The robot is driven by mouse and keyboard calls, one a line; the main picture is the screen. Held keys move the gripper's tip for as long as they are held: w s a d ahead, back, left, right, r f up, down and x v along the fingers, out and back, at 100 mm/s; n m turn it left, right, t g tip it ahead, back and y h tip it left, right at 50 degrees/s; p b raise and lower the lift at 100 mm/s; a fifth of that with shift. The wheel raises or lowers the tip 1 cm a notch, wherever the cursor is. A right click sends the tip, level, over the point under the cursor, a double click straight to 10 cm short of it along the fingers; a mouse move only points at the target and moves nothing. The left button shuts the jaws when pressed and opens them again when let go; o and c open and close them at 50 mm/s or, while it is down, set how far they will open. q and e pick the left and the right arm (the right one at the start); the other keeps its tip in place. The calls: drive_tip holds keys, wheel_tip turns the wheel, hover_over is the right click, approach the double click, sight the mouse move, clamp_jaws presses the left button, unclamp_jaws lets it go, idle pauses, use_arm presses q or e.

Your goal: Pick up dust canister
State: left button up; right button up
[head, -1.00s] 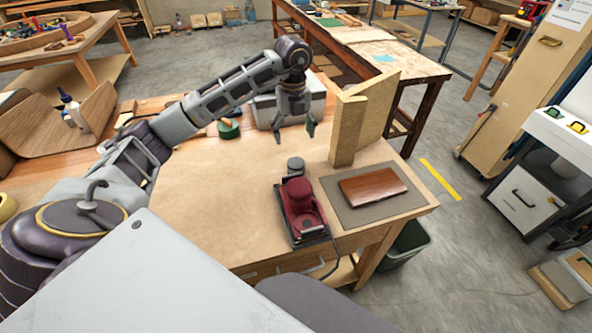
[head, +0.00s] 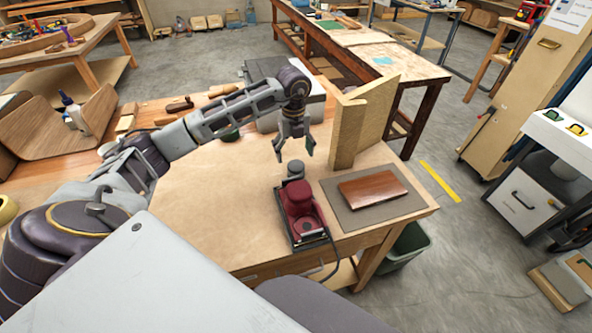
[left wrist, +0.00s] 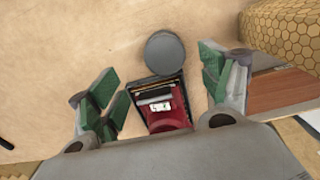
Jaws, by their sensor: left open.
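The dust canister (head: 295,169) is a small grey round-topped cylinder at the back end of the red sander (head: 302,208) on the workbench. In the left wrist view the canister (left wrist: 165,53) shows as a grey disc beyond the sander's end, close to or touching it; I cannot tell which. My left gripper (head: 295,154) is open and points down, just above and behind the canister. In the left wrist view its green-padded fingers stand apart on either side of the sander's end, with nothing between them gripped. My right gripper is not in view.
A reddish wooden block (head: 373,188) lies on a grey mat (head: 340,205) to the right. A tall bent wood piece (head: 349,130) stands close right of my gripper. A grey case (head: 265,118) is behind. The bench top (head: 215,190) left of the sander is clear.

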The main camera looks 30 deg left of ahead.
sight(296, 165)
use_arm(q)
drive_tip(key=shift+f, duration=1.15)
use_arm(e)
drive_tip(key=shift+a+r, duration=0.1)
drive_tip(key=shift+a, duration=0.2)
use_arm(q)
drive_tip(key=shift+w+d+f+p, duration=0.15)
drive_tip(key=shift+f+p, duration=0.15)
drive_tip(key=shift+f, duration=0.65)
drive_tip(key=shift+w+d+f+p, duration=0.15)
drive_tip(key=shift+f+p, duration=0.1)
drive_tip(key=shift+f, duration=0.7)
drive_tip(key=shift+a+f, duration=0.1)
drive_tip(key=shift+f, duration=0.6)
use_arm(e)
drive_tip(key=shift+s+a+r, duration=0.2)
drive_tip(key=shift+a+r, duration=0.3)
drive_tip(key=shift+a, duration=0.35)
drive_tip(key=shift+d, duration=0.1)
